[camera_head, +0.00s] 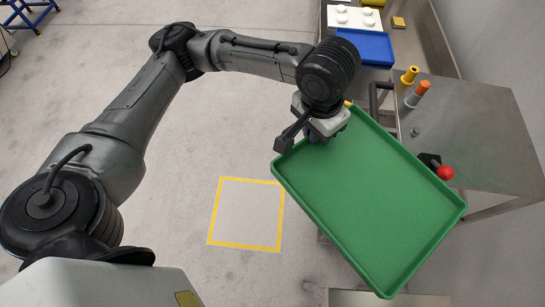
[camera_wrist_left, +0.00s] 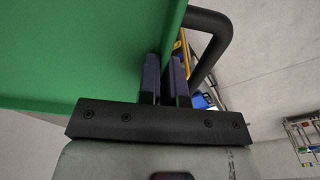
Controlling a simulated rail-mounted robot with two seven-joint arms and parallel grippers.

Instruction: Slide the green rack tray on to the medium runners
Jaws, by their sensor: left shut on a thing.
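The green rack tray (camera_head: 375,190) is a shallow rectangle with a raised rim, lying slantwise at right of centre in the head view. It fills the upper left of the left wrist view (camera_wrist_left: 70,50). My left gripper (camera_head: 322,128) is at the tray's upper left edge, shut on its rim. In the left wrist view its two dark fingers (camera_wrist_left: 164,78) stand close together at the tray's edge. I cannot make out the medium runners; the tray covers most of what lies below it. My right gripper is not in view.
A steel machine (camera_head: 480,135) with a red knob (camera_head: 445,173) and two capped posts stands right beside the tray. A black bar handle (camera_wrist_left: 214,35) is close to my left fingers. Behind is a blue tray (camera_head: 362,47). A yellow floor square (camera_head: 245,248) lies clear on the left.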

